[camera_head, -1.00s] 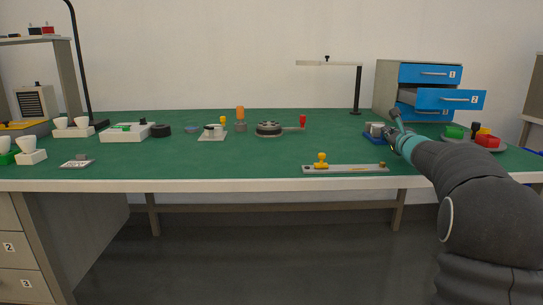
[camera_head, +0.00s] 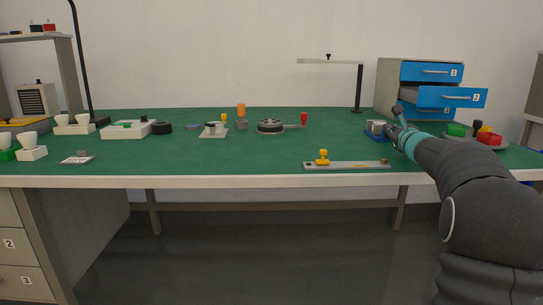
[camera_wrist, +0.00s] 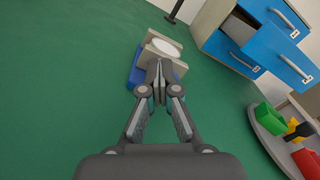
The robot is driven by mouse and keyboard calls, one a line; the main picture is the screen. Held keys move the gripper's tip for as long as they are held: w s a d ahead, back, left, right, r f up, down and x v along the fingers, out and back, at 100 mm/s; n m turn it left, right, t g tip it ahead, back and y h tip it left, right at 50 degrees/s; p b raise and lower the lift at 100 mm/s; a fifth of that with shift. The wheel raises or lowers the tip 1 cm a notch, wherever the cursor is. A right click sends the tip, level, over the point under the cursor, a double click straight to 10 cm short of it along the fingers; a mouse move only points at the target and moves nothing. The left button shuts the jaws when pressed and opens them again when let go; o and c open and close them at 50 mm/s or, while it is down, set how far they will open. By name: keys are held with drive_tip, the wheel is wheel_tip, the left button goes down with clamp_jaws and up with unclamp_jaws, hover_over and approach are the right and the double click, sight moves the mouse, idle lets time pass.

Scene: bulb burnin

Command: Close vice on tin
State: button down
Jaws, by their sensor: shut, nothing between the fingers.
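The vice has a blue base (camera_head: 375,135) and grey jaws, and stands on the green bench at the right. A pale round-topped tin (camera_wrist: 166,46) sits between the grey jaws (camera_wrist: 152,57) in the wrist view. I cannot tell whether both jaws touch the tin. My gripper (camera_wrist: 159,76) is shut and empty, its fingertips at the near side of the vice in the wrist view, hiding part of it. In the head view my gripper (camera_head: 398,122) is just right of the vice. Whether it touches the vice is unclear.
A grey cabinet with blue drawers (camera_head: 449,97) stands behind, one drawer pulled out. A round tray (camera_head: 472,143) with coloured parts lies at the right. A flat fixture with a yellow knob (camera_head: 323,157) lies near the front edge.

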drive_tip(key=shift+d+f+b, duration=0.45)
drive_tip(key=shift+d+f, duration=0.05)
drive_tip(key=shift+f, duration=0.15)
drive_tip(key=shift+a+r, duration=0.1)
drive_tip(key=shift+r, duration=0.3)
drive_tip(key=shift+s, duration=0.1)
drive_tip(key=shift+s+a+r+b, duration=0.15)
drive_tip(key=shift+s+b, duration=0.5)
drive_tip(key=shift+s, duration=0.55)
drive_tip(key=shift+s+r+b, duration=0.1)
drive_tip(key=shift+s+b, duration=0.5)
drive_tip(key=shift+s, duration=0.55)
drive_tip(key=shift+s+r, duration=0.15)
drive_tip(key=shift+s, duration=0.35)
drive_tip(key=shift+a, duration=0.1)
